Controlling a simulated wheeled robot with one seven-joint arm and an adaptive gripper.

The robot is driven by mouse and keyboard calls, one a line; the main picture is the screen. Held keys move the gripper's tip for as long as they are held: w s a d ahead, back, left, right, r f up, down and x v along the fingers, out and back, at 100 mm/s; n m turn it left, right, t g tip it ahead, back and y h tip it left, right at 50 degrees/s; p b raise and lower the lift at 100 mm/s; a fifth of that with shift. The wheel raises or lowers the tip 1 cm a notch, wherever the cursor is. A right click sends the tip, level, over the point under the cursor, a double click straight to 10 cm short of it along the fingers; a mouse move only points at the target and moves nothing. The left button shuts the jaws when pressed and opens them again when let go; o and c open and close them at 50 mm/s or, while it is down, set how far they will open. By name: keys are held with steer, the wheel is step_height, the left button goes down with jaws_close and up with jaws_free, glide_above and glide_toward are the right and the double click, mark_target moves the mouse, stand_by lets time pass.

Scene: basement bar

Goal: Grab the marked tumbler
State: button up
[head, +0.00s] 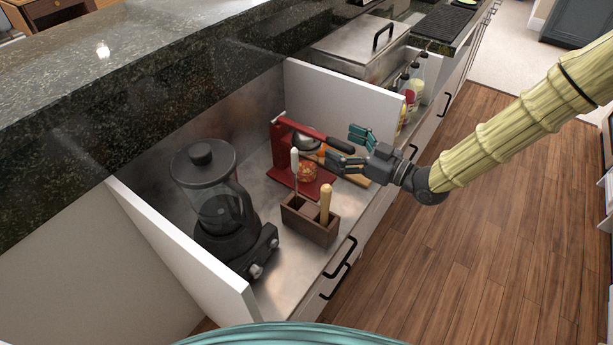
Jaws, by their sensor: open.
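A small clear tumbler with orange-red colouring (307,173) stands on the base of a red citrus press (282,150), under its metal head. It is small here, and I cannot make out a separate mark on it. My gripper (347,150) comes in from the right, with its fingers apart and pointing left. It is at the right of the press, near the end of its dark handle, and partly covers the cutting board behind. No thing shows between the fingers, and they look apart from the tumbler.
A dark blender (208,200) stands at the left. A wooden caddy with tools (309,222) stands in front of the press. A wooden board (354,178) lies behind my gripper. White side panels (185,255) and the granite bar (130,95) bound the steel counter.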

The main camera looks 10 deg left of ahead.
steer(key=b, duration=0.9)
glide_toward(306, 156)
steer(key=s+r, duration=0.1)
steer(key=s+d+r, duration=0.1)
steer(key=s, duration=0.1)
steer(key=shift+s+d+r, duration=0.2)
steer(key=shift+r, duration=0.05)
steer(key=shift+b+x, duration=0.75)
steer(key=shift+x, duration=4.6)
steer(key=c, duration=1.6)
steer(key=shift+c, duration=0.8)
steer(key=shift+r, duration=0.25)
